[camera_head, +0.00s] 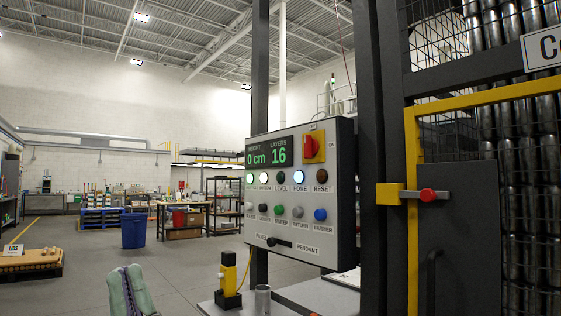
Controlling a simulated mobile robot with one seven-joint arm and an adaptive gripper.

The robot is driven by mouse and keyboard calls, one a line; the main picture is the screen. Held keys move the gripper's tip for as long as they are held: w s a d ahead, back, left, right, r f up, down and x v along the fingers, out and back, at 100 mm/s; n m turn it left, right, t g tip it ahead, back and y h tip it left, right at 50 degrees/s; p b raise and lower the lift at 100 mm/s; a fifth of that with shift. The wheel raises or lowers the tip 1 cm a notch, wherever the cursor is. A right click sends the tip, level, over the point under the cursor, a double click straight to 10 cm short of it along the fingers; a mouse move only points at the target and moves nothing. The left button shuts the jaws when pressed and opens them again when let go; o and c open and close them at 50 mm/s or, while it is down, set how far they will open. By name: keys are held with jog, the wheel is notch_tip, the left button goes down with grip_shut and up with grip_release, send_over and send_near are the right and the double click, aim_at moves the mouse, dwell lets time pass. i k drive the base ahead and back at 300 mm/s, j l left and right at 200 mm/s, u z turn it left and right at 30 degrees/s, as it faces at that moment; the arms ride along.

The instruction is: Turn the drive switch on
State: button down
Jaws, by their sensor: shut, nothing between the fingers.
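A grey control panel (301,198) stands upright on a dark post, right of the middle. At its upper right, a red rotary switch (312,147) sits on a yellow plate, with its handle roughly upright. A small label beside it seems to read ON. A black selector lever (279,242) is at the panel's bottom by the word PENDANT. The green display (269,153) reads 0 cm and 16. I cannot read a drive label on any control.
Two rows of buttons (279,210) lie between the switches. Below stand a yellow-black device (229,279) and a metal cylinder (262,300). A yellow-framed cage door (411,230) with a red-knobbed latch (428,195) is at right.

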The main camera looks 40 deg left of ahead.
aim_at(311, 146)
jog(key=u, duration=1)
